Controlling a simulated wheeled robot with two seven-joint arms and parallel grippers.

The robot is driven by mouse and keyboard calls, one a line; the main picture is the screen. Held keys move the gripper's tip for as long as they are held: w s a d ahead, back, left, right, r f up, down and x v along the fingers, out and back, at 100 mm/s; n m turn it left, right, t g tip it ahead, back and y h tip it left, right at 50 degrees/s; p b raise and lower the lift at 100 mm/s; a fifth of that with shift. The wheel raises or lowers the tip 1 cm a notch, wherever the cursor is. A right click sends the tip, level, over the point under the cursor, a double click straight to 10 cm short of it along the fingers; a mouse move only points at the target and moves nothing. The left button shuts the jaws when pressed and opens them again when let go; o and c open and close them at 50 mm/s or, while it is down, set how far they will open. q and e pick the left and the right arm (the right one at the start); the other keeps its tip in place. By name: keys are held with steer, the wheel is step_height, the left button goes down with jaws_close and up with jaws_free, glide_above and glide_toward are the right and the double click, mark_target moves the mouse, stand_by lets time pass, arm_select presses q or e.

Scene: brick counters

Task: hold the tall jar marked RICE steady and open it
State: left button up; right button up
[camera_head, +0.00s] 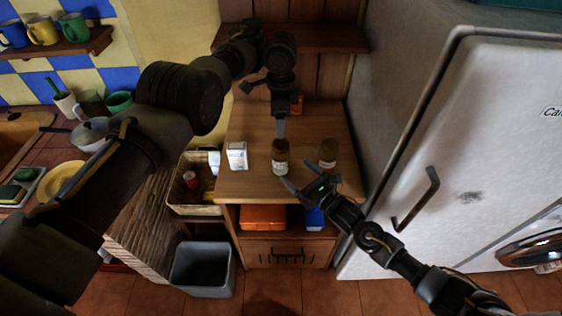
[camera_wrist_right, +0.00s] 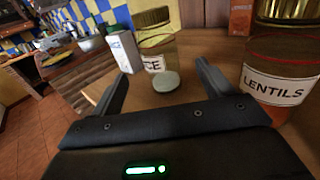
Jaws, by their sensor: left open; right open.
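The RICE jar (camera_head: 281,162) stands upright on the wooden cabinet top in the head view. In the right wrist view the RICE jar (camera_wrist_right: 157,40) has a gold lid, and only "CE" of its label shows. My left gripper (camera_head: 281,132) points down just above this jar; it is open, and its contact with the lid cannot be told. My right gripper (camera_head: 302,178) is open in front of the jar, low and slightly right. In the right wrist view the right gripper (camera_wrist_right: 161,74) has its fingers apart, with the jar beyond them.
A LENTILS jar (camera_wrist_right: 277,70) stands to the right, close to my right gripper; the head view shows it too (camera_head: 327,153). A white carton (camera_head: 237,155) stands left. The fridge (camera_head: 480,150) bounds the right side.

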mark_target(287, 163)
steer(key=x, duration=0.8)
steer(key=shift+w+a, duration=0.25)
